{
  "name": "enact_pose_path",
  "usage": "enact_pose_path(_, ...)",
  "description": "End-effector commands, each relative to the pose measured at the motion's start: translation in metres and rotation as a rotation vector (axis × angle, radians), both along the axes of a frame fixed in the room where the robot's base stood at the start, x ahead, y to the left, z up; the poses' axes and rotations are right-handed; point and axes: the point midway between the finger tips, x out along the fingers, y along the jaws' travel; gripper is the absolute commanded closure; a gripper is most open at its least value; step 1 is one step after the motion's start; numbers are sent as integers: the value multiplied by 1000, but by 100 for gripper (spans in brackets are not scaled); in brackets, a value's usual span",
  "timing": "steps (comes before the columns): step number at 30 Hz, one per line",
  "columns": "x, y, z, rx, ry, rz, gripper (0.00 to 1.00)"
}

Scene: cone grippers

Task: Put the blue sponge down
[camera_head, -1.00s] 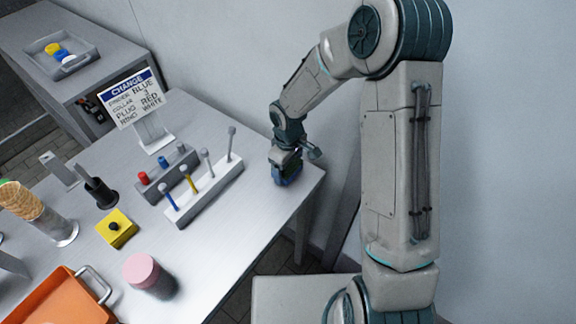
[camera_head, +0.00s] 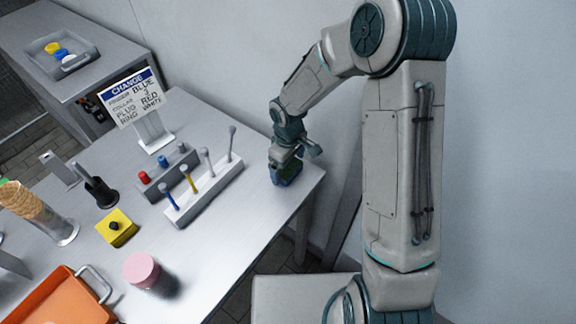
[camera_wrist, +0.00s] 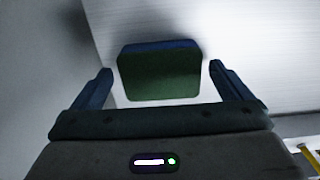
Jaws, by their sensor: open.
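The blue sponge (camera_head: 289,172) rests on the table near its far right corner, under my gripper. In the wrist view the sponge (camera_wrist: 160,72) shows a dark green top face and a blue edge. My gripper (camera_head: 287,160) is just above it in the head view. In the wrist view my gripper (camera_wrist: 162,84) is open, with one finger on each side of the sponge and a gap between each finger and it. The sponge's underside is hidden.
A white rack (camera_head: 205,192) with several thin rods stands left of the sponge, a grey rack (camera_head: 168,176) behind it. A sign (camera_head: 136,98) stands at the back. A pink-lidded jar (camera_head: 141,270) and an orange tray (camera_head: 62,300) are at the front. The wall is close behind.

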Motion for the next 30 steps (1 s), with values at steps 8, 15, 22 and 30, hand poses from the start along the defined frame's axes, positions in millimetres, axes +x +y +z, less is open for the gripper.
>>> enact_pose_path(8, 1, 0, 58, 1, -6, -1, 2)
enact_pose_path(15, 0, 0, 97, 0, -3, 0, 2)
enact_pose_path(22, 0, 0, 108, 0, 0, 1, 2)
enact_pose_path(30, -19, -27, 138, -37, -44, -115, 2)
